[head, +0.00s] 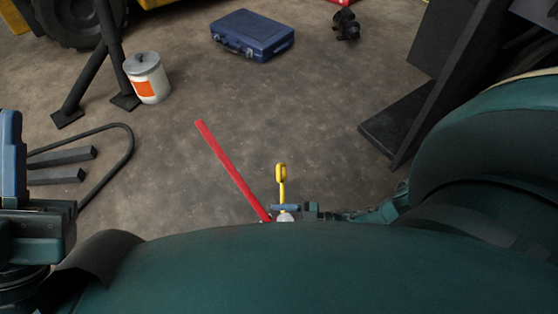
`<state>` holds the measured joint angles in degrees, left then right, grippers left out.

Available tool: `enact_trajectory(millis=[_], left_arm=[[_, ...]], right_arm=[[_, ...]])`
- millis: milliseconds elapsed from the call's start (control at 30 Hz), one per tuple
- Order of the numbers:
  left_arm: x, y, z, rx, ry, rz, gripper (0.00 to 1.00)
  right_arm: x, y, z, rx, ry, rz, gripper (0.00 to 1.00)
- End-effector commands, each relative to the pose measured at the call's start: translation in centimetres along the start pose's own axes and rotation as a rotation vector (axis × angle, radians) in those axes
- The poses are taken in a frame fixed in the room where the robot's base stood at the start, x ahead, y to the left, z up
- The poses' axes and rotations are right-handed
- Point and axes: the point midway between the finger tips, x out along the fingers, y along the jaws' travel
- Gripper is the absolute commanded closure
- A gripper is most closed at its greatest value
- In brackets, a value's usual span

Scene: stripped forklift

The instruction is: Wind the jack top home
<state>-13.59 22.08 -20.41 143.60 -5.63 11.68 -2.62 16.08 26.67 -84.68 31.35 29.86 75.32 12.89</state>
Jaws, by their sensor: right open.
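My right gripper (287,209) is small and low at the middle of the head view, just beyond my teal body. It is open, at the lower end of a yellow looped piece (281,172). A pale round part, perhaps the jack top (285,217), shows just below it. I cannot tell whether the gripper touches either. A long red bar (232,168) runs from there up and left. The rest of the jack is hidden behind my body. My left gripper cannot be made out.
A blue case (252,36), a white tin with an orange label (147,79) and a black part (346,25) stand farther back. Dark bars (62,157) and a black hose loop (131,145) lie left. A dark plate (405,118) stands right. Middle floor is clear.

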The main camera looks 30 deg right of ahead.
Motion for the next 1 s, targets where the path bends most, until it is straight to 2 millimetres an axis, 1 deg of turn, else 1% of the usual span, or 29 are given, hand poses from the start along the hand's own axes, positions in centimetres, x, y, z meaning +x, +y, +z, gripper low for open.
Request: enact_trajectory(millis=[100, 300, 367, 833, 867, 1000], left_arm=[[0.00, 0.00, -0.01, 0.000, 0.000, 0.000, 1.00], [0.00, 0.00, -0.01, 0.000, 0.000, 0.000, 1.00], [0.00, 0.00, -0.01, 0.000, 0.000, 0.000, 1.00], [0.00, -0.01, -0.01, 0.000, 0.000, -0.001, 1.00], [0.00, -0.01, -0.01, 0.000, 0.000, -0.001, 1.00], [0.03, -0.03, -0.04, 0.000, 0.000, -0.001, 1.00]], right_arm=[[0.36, -0.01, -0.02, -0.001, 0.001, -0.001, 0.35], [0.35, -0.02, -0.01, 0.000, 0.001, -0.001, 0.35], [0.34, -0.02, -0.01, 0.000, 0.000, -0.001, 0.40], [0.28, -0.01, 0.00, 0.000, 0.000, 0.000, 0.78], [0.28, 0.00, 0.00, 0.000, 0.000, 0.000, 0.80], [0.27, -0.10, 0.00, 0.002, 0.001, 0.013, 0.80]])
